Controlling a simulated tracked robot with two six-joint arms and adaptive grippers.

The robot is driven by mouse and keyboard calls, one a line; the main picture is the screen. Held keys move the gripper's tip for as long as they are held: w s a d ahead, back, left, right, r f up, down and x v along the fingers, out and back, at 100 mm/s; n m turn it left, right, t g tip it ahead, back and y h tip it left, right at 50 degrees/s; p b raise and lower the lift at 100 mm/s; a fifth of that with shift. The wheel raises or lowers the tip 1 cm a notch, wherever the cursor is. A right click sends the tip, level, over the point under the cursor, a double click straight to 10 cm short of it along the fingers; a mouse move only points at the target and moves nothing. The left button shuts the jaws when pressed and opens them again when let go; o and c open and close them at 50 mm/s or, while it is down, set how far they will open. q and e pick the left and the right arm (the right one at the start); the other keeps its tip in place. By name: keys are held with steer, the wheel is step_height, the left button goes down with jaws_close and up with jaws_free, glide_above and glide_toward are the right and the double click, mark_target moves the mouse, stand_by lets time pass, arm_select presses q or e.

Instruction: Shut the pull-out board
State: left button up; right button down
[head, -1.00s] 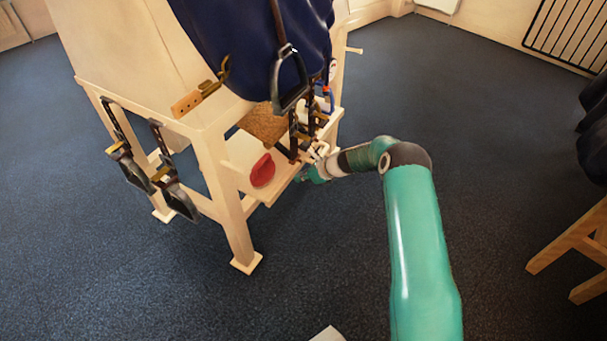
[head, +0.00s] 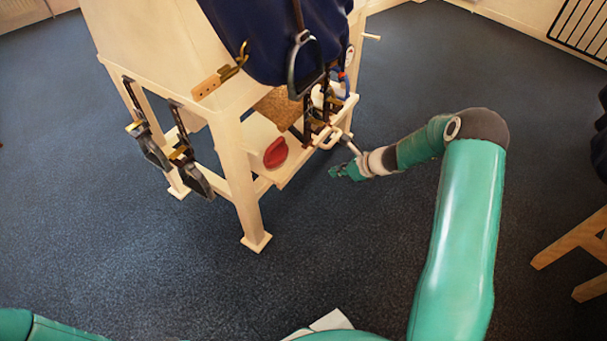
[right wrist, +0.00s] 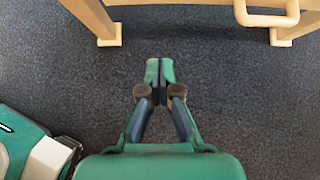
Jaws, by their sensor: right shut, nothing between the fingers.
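The pull-out board (head: 254,140) is the pale wooden shelf under the saddle stand, in the head view. Its front edge shows ahead of the near leg; I cannot tell exactly how far out it sits. A pale loop handle (head: 325,138) is at its front, partly behind hanging straps; a pale handle (right wrist: 268,18) also shows at the top right of the right wrist view. My right gripper (head: 337,171) is shut and empty, in front of the board and apart from it. Its closed fingertips (right wrist: 160,68) are over bare floor in the right wrist view. My left gripper is out of view.
A red object (head: 275,152) lies on the board. The wooden stand (head: 236,165) carries a dark blue saddle cover (head: 270,40) with a hanging stirrup (head: 305,65). More stirrups (head: 192,172) hang on the left side. A wooden trestle (head: 575,240) stands at right. Floor in front is clear.

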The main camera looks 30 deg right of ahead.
steer(key=s+a+b, duration=0.2)
steer(key=a+b, duration=0.1)
steer(key=a, duration=0.2)
steer(key=b, duration=0.3)
glide_toward(288, 179)
steer(key=s+f+x, duration=0.1)
steer(key=x, duration=0.4)
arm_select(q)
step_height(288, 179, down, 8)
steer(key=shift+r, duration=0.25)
arm_select(e)
steer(key=shift+w+a+f, duration=0.1)
steer(key=shift+w+a, duration=0.05)
steer(key=shift+w, duration=0.7)
